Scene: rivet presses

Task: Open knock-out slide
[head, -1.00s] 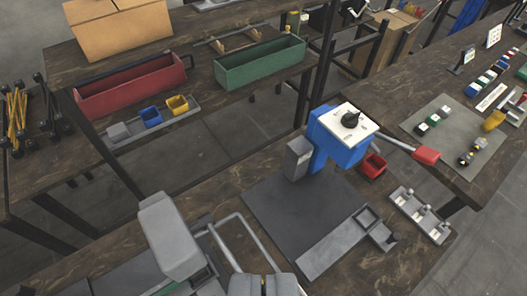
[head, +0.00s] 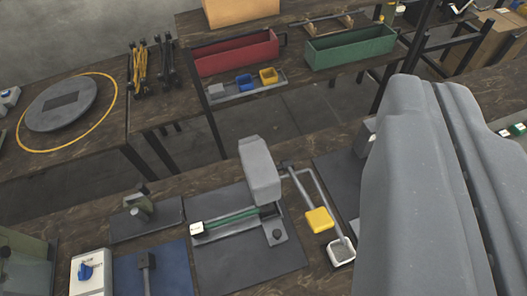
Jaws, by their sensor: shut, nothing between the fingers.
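The likely knock-out slide is a green strip (head: 236,220) in a grey channel on a dark plate, in front of a press with a grey head (head: 260,170). A white block (head: 197,229) with small dark, unreadable marking sits at its left end. I cannot tell how far the slide is open. My gripper (head: 432,84) fills the right side of the view as a large grey shape. It is shut and empty, apart from the slide and well to its right. It hides what lies behind it.
A lever with a yellow grip (head: 319,219) and a white-rimmed cup (head: 341,251) stand right of the slide. A white box with a blue knob (head: 86,271) is at lower left. A red trough (head: 236,54) and a green trough (head: 350,48) lie on the rear bench.

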